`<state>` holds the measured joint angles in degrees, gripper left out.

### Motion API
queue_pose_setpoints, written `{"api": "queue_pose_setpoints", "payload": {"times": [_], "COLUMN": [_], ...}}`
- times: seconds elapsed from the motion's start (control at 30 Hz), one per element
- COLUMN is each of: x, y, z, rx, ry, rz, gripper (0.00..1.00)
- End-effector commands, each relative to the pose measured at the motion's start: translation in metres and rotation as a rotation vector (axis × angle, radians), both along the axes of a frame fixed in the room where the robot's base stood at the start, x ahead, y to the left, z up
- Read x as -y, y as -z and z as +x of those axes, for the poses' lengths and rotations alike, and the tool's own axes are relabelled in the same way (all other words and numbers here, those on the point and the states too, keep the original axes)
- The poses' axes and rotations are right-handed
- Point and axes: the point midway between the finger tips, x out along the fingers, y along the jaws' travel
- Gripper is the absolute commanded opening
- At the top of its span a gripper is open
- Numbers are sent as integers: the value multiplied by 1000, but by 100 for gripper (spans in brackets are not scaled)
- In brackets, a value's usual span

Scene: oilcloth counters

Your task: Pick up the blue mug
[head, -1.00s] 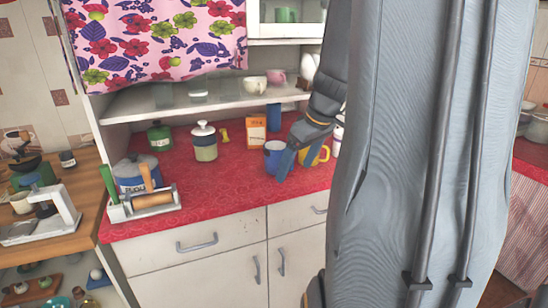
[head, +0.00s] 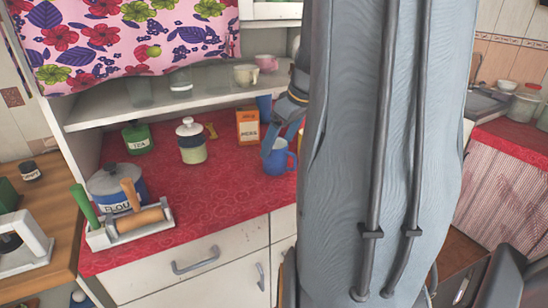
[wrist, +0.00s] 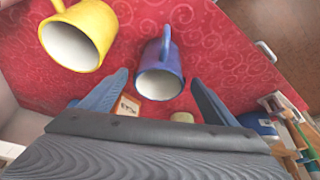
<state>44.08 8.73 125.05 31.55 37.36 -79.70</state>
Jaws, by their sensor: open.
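The blue mug (head: 277,160) stands upright on the red counter in the head view, its handle to the right. In the wrist view the blue mug (wrist: 161,78) shows its white inside, with the handle pointing up the picture. My gripper (wrist: 159,78) is open, its two blue-grey fingers to the left and right of the mug in that view. The mug is not held. In the head view my gripper (head: 283,140) is at the mug's rim, partly hidden by my arm. I cannot tell whether a finger touches it.
A yellow mug (wrist: 80,38) stands close by in the wrist view. An orange box (head: 248,127), a lidded jar (head: 191,143) and a green tin (head: 137,138) stand behind. A flour pot (head: 118,185) and a rolling pin (head: 142,220) are at left. A shelf (head: 175,103) hangs above.

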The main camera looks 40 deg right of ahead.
Motion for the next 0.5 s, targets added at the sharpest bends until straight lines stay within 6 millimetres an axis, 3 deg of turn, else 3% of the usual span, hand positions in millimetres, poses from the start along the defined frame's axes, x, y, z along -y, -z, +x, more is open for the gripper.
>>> {"api": "queue_pose_setpoints", "payload": {"times": [0.5], "x": [-3], "y": [50], "z": [20], "rx": [-4], "ry": [1], "rz": [3], "gripper": [82]}}
